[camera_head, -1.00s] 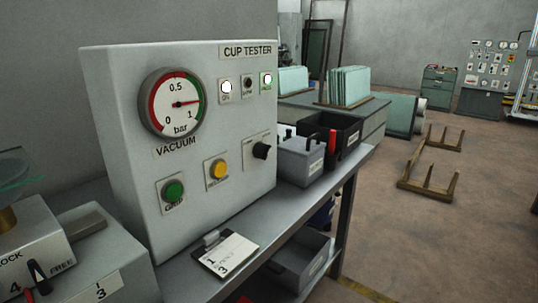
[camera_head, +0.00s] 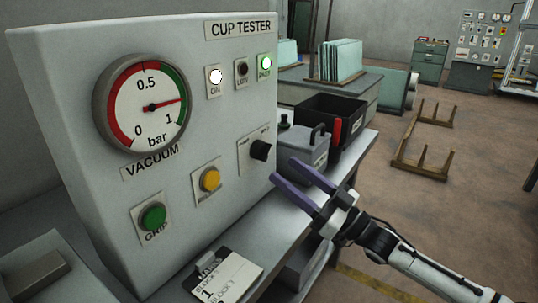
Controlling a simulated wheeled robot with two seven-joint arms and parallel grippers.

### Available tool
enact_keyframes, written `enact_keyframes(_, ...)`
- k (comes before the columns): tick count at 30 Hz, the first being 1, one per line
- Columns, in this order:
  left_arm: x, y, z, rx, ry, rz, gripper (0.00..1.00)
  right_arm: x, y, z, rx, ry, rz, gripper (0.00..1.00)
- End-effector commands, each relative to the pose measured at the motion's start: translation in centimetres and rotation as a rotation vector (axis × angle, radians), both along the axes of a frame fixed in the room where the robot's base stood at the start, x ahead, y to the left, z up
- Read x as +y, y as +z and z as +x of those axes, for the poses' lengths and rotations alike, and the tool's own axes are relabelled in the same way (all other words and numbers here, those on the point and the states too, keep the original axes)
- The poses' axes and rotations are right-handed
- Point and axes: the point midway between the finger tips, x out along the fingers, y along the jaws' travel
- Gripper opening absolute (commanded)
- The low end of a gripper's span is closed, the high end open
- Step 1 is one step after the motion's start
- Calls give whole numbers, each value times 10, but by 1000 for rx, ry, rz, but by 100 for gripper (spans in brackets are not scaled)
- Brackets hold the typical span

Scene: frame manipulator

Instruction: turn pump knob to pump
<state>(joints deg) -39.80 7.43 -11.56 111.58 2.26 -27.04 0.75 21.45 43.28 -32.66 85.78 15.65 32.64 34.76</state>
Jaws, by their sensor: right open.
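The black pump knob (camera_head: 261,150) sits on a small labelled plate at the lower right of the grey cup tester's front panel (camera_head: 190,120). Its pointer direction is too small to tell. My right gripper (camera_head: 274,170) comes in from the lower right, with two purple fingers spread apart and nothing between them. Its fingertips are just right of and slightly below the knob, with no clear contact. My left gripper is out of view.
The vacuum gauge (camera_head: 146,104), green button (camera_head: 153,217) and yellow button (camera_head: 209,179) share the panel. A clipboard (camera_head: 222,277) lies on the bench below. A grey box (camera_head: 302,143) and black bin (camera_head: 335,112) stand behind my right gripper.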

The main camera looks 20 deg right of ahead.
Motion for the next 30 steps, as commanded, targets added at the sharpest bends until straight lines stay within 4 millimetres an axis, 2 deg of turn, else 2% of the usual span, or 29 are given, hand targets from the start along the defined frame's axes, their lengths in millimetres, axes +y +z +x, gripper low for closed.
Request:
enact_keyframes(3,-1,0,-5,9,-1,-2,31,14,12,18,-4,0,2,53)
enact_keyframes(9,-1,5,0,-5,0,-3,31,30,21,38,-1,0,0,53)
enact_keyframes(15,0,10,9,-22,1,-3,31,36,24,46,0,0,-1,53)
enact_keyframes(22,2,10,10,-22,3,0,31,36,24,46,1,-1,-2,53)
enact_keyframes(27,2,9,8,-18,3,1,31,36,24,46,1,-1,-2,24)
enact_keyframes(30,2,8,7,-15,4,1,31,36,24,46,1,0,-2,12)
